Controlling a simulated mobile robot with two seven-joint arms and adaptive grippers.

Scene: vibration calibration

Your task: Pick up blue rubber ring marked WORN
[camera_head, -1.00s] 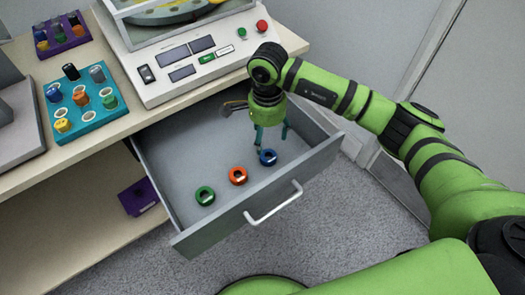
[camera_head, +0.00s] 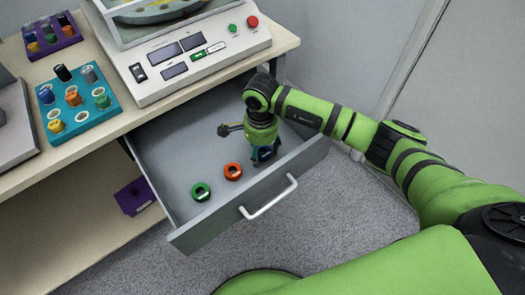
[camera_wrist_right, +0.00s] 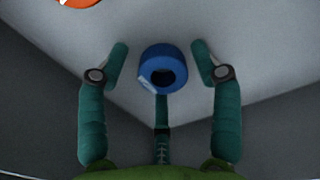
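The blue ring (camera_wrist_right: 155,56) lies on the drawer floor near its front right. In the wrist view a pale patch, perhaps its label, shows at its lower left; no writing is readable. My right gripper (camera_wrist_right: 160,62) is open, with green fingers on both sides of the ring and a third below it. Gaps show between the ring and the side fingers. In the head view the right gripper (camera_head: 264,154) reaches down into the drawer and mostly covers the blue ring. My left gripper is not in view.
An orange ring (camera_head: 233,171) and a green ring (camera_head: 201,192) lie left of the gripper in the open drawer (camera_head: 175,150). The drawer's front wall and handle (camera_head: 270,198) are close. A machine with buttons (camera_head: 190,55) and a teal tray (camera_head: 97,119) stand above.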

